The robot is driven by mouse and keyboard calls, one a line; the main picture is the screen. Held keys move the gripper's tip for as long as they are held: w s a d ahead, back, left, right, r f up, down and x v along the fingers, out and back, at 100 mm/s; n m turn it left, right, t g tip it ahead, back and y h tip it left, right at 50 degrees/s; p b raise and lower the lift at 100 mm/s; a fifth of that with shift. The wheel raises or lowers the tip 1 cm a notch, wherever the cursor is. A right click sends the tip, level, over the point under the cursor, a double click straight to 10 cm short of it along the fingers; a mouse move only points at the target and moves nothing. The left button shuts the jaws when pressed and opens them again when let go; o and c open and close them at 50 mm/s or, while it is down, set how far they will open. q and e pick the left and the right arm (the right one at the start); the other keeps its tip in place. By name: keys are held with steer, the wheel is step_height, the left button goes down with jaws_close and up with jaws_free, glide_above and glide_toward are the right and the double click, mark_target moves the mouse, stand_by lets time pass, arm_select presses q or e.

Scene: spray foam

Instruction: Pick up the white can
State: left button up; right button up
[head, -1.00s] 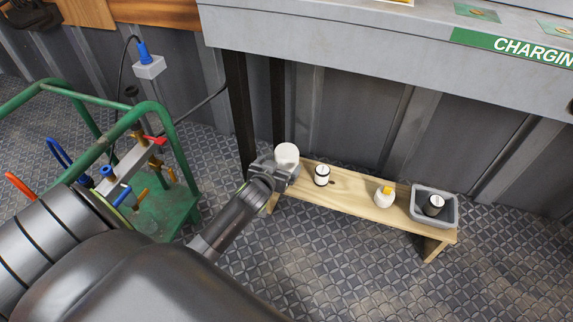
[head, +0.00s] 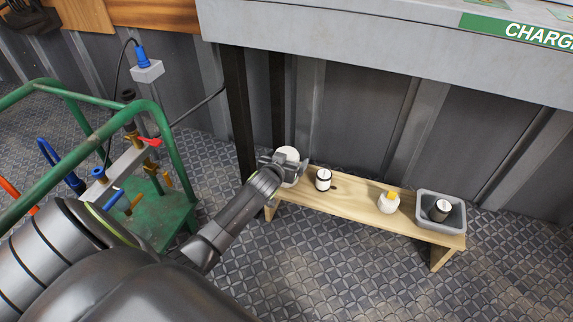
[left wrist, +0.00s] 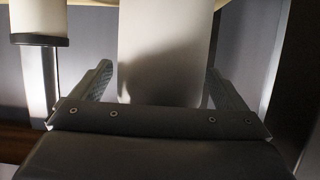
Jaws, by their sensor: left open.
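The plain white can (head: 288,152) stands at the left end of a low wooden bench, partly hidden by my left gripper (head: 290,168). In the left wrist view the can (left wrist: 164,40) is a pale, shaded cylinder between the two spread fingers of my left gripper (left wrist: 163,88). Gaps show between the can and both fingers, so the gripper is open around it and not closed on it. The can's far end runs out of the wrist view. My right gripper is not in view.
On the wooden bench (head: 350,199) stand a white can with black bands (head: 323,179), a white bottle with a yellow cap (head: 388,202) and a grey bin (head: 455,222) holding a dark can (head: 439,210). A green cart (head: 165,215) is left; a grey counter (head: 380,50) overhangs behind.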

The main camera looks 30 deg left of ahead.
arm_select(q)
steer(key=shift+r, duration=0.1)
steer(key=c, duration=1.3)
steer(key=shift+o, duration=0.2)
